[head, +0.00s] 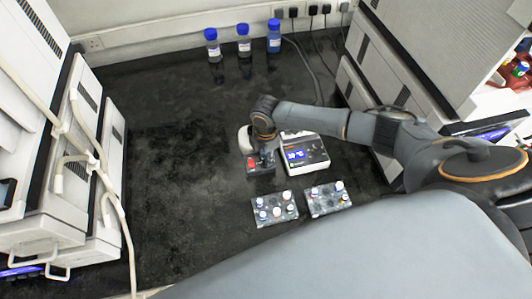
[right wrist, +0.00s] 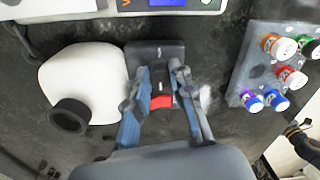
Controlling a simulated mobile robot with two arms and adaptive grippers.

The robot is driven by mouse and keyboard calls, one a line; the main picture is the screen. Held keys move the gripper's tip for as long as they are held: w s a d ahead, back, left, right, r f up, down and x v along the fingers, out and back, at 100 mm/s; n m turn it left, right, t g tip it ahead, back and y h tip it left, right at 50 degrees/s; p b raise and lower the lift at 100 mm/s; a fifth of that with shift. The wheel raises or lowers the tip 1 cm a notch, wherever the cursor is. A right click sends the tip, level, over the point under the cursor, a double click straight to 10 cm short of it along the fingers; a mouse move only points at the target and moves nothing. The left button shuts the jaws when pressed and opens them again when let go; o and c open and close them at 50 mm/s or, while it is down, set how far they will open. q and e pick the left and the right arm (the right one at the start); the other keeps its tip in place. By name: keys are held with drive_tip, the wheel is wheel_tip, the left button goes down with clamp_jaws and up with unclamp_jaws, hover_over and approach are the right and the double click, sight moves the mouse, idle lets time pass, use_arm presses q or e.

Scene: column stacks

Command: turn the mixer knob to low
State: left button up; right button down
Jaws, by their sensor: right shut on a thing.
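The mixer has a rounded white body with a black cup (right wrist: 70,115) on it and a dark front block (right wrist: 155,55) beside it. In the head view the white body (head: 245,138) shows left of my right gripper (head: 262,158). My right gripper (right wrist: 160,78) points down at the dark block, its two fingers closed in on a small dark knob there, mostly hidden between them. A red part (right wrist: 161,101) shows between the fingers; it also shows in the head view (head: 252,162). The knob's setting marks cannot be read. My left gripper is not in view.
A white instrument with a blue display (head: 305,155) stands right of the mixer. Two vial racks (head: 274,208) (head: 328,199) stand in front. Blue-capped bottles (head: 243,42) line the back. Column stacks (head: 45,150) flank the dark bench, whose left middle (head: 180,150) is clear.

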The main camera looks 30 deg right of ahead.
drive_tip(key=c, duration=1.4)
unclamp_jaws()
drive_tip(key=shift+r, duration=0.1)
wheel_tip(320, 180, up, 12)
drive_tip(key=shift+f, duration=0.1)
